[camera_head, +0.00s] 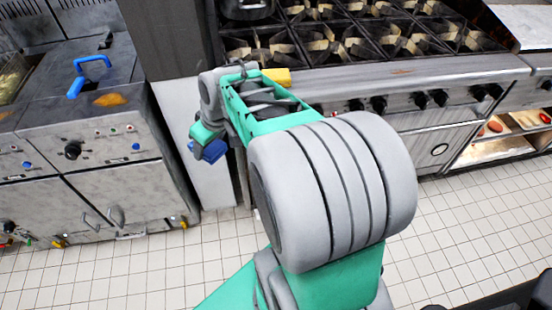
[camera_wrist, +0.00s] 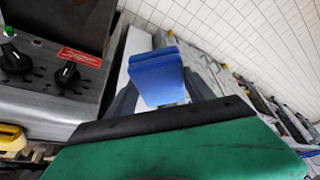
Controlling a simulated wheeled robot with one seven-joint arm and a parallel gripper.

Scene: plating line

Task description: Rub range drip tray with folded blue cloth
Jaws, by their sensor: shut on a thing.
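The folded blue cloth (camera_head: 214,151) is at the end of my arm, left of the range front in the head view. In the wrist view the cloth (camera_wrist: 157,77) is a thick blue pad between the fingers of my gripper (camera_wrist: 160,94), which is shut on it. The cloth hangs in the air, apart from the range as far as I can tell. The range (camera_head: 430,78) has black grates on top and dark knobs along its front. I cannot make out its drip tray; my arm hides part of the range's left front.
A fryer-like unit (camera_head: 88,146) with a blue handle (camera_head: 90,75) stands on the left. A pale panel fills the gap beside the range. A yellow object (camera_head: 277,77) shows beside my arm. Food trays (camera_head: 510,128) sit in a lower opening at right. The tiled floor (camera_head: 120,275) is clear.

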